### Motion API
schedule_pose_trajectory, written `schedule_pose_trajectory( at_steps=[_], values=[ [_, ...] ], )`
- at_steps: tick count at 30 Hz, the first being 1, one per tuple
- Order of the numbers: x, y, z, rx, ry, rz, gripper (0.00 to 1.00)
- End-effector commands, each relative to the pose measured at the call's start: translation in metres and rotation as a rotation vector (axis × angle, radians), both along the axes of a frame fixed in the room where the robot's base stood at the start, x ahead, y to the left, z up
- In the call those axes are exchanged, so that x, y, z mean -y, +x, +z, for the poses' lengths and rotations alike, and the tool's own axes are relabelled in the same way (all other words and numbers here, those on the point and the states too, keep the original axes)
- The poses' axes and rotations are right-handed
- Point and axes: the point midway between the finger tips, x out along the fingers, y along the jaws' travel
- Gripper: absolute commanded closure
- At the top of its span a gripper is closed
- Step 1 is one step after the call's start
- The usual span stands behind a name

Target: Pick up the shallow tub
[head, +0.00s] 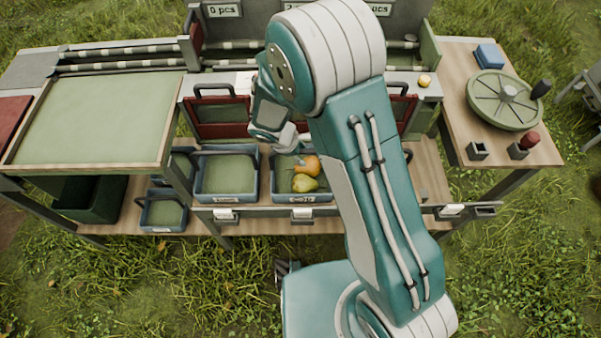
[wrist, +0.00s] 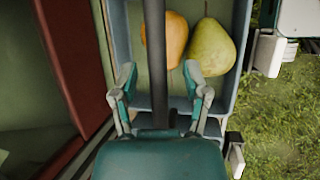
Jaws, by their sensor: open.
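A blue-grey tub (head: 283,198) stands on the lower shelf and holds a yellow-green pear (head: 304,184) and an orange one (head: 308,165). Its right wall (wrist: 241,55) shows in the wrist view. My gripper (wrist: 160,76) is open above this tub, with a dark handle bar (wrist: 157,45) running between its fingers. I cannot tell whether the fingers touch the bar. A similar tub (head: 226,199) without fruit stands to the left, and a smaller one (head: 162,225) further left.
A red panel (head: 222,130) with a dark handle stands behind the tubs. A green-topped tray table (head: 100,115) is at the left. A round green wheel (head: 505,98) sits on the right table. Grass in front is open.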

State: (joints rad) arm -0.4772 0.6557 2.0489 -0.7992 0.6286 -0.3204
Motion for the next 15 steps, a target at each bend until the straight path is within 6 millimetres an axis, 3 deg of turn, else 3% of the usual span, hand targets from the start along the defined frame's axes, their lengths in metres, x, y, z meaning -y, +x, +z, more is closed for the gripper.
schedule_pose_trajectory(
  at_steps=[1,3,5,15],
  values=[
    [0.0007,0.0,0.0002,0.0,0.0,-0.001,0.45],
    [0.0011,0.0,0.0003,0.0,0.001,-0.001,0.76],
    [0.0012,0.0,0.0003,0.0,0.001,-0.001,1.0],
    [0.0003,0.0002,0.0005,0.0,-0.001,0.0,1.0]
  ],
)
